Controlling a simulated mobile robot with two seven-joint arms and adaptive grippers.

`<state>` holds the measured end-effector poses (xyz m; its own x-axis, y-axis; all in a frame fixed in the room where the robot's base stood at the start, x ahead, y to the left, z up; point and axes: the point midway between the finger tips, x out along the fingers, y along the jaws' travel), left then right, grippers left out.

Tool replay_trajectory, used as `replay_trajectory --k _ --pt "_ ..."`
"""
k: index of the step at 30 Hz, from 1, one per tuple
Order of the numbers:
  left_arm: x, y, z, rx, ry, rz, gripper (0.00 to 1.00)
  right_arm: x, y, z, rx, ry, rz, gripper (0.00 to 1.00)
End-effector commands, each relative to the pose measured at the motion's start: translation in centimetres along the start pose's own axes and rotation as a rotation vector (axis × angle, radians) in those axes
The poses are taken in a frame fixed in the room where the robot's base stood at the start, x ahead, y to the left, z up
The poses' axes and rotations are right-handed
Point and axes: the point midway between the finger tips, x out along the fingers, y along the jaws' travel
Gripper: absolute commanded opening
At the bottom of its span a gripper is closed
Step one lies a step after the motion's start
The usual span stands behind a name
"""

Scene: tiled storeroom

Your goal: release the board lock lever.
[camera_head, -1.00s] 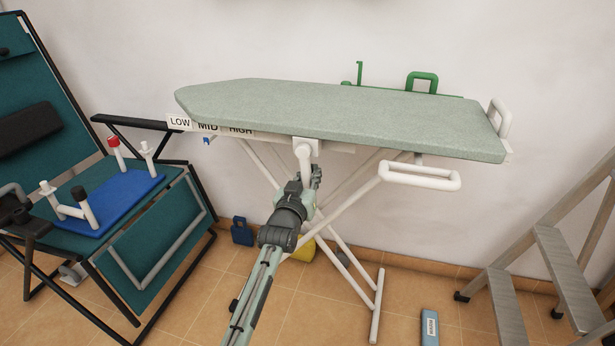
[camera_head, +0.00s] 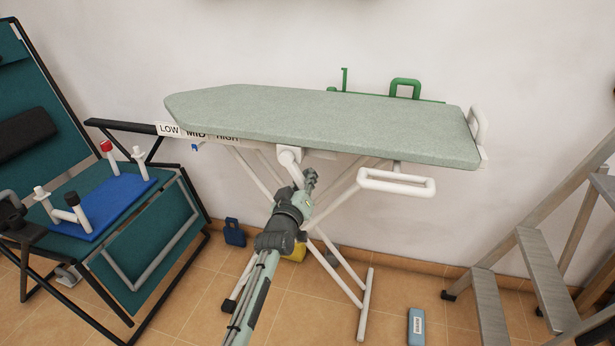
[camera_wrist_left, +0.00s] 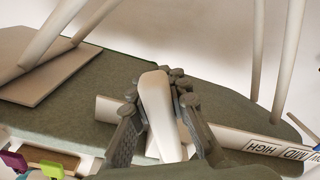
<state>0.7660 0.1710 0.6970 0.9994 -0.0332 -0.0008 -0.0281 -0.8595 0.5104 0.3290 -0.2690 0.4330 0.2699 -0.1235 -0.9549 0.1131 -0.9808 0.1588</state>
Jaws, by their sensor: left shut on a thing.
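The ironing board (camera_head: 330,120) stands against the wall with a grey-green cover and white crossed legs. Below its near edge is a strip marked LOW, MID and HIGH. The white lock lever (camera_head: 291,160) hangs from the underside near the middle, its lower end tilted right. My left gripper (camera_head: 308,181) is at this lower end. In the left wrist view my left gripper (camera_wrist_left: 163,100) is shut on the lever (camera_wrist_left: 156,105), with dark fingers on both sides of it. The labels (camera_wrist_left: 284,151) also show there, inverted. My right gripper is not in view.
A white loop handle (camera_head: 396,182) juts out below the board's right part. A folding chair (camera_head: 150,225) holding a blue peg board (camera_head: 100,205) stands left. A metal stepladder (camera_head: 550,265) stands right. A blue box (camera_head: 416,326) lies on the tiled floor.

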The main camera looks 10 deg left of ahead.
Motion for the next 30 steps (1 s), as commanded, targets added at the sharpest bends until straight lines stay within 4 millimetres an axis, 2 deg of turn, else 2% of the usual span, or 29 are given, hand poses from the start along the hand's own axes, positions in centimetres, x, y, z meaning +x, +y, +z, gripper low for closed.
replay_trajectory --k 7,8,13,23,26,30 --pt "0.0 0.2 0.1 -0.009 -0.001 0.002 0.0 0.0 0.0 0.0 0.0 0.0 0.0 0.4" --pt "0.0 0.2 0.1 -0.009 -0.001 0.003 0.17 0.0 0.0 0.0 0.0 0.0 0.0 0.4" --pt "0.0 0.2 0.1 -0.006 -0.001 0.002 0.38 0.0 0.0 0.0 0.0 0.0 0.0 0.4" --pt "-0.2 0.1 0.0 -0.004 0.0 0.001 0.4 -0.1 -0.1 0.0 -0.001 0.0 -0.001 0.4" --pt "-1.1 0.1 0.1 -0.004 0.0 0.001 0.4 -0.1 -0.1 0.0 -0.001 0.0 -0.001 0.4" --pt "-3.6 0.0 0.2 -0.004 -0.002 0.0 0.4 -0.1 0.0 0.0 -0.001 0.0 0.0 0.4"
